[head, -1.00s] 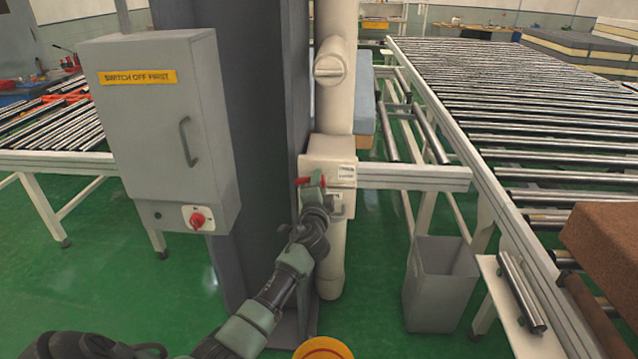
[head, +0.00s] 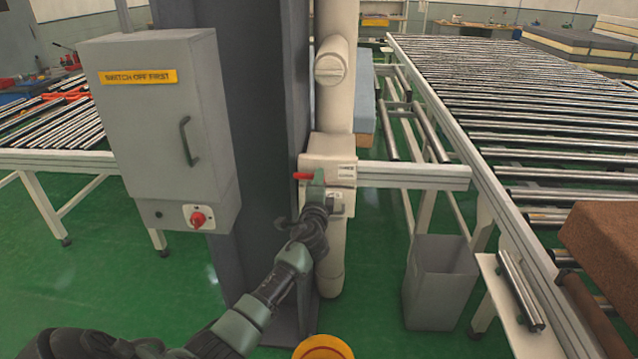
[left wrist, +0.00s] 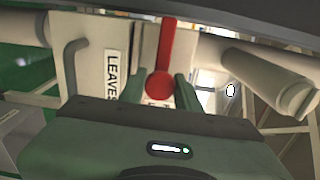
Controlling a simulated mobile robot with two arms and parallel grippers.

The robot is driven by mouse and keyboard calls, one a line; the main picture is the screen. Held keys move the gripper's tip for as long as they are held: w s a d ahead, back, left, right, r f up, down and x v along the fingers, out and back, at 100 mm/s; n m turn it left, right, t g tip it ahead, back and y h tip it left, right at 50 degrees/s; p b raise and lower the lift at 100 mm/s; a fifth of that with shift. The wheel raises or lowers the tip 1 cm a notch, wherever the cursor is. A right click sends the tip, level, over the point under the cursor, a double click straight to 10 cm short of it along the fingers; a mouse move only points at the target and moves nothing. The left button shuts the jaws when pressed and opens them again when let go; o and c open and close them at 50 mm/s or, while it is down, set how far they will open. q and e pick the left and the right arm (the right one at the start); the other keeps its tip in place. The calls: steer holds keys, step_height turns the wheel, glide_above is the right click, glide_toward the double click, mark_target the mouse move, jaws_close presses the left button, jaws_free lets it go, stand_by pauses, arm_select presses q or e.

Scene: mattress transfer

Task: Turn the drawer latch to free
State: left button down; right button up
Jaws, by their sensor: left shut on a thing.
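The red latch (head: 302,176) sits on the front of a cream box (head: 325,146) fixed to the upright cream pipe. In the head view its lever points left, about level. My left gripper (head: 316,180) is at the latch, shut on it. In the left wrist view the red latch (left wrist: 160,84) shows its round end between my two fingertips, with its bar running up the picture. The drawer front (left wrist: 92,55) with a label and a grey handle (left wrist: 72,72) is beside it, partly hidden by my gripper. My right gripper is not in view.
A grey switch box (head: 155,120) with a red knob (head: 197,219) hangs left of the dark column (head: 262,120). A grey bin (head: 437,290) stands on the floor to the right, below a cream rail (head: 415,176). Roller conveyors (head: 500,110) fill the right side.

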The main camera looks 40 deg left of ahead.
arm_select(q)
steer(key=c, duration=1)
jaws_free()
steer(key=shift+d, duration=0.1)
steer(key=b+v, duration=0.1)
steer(key=v, duration=0.6)
steer(key=shift+s+d+f, duration=0.1)
steer(key=shift+s+d, duration=0.05)
steer(key=shift+s, duration=0.2)
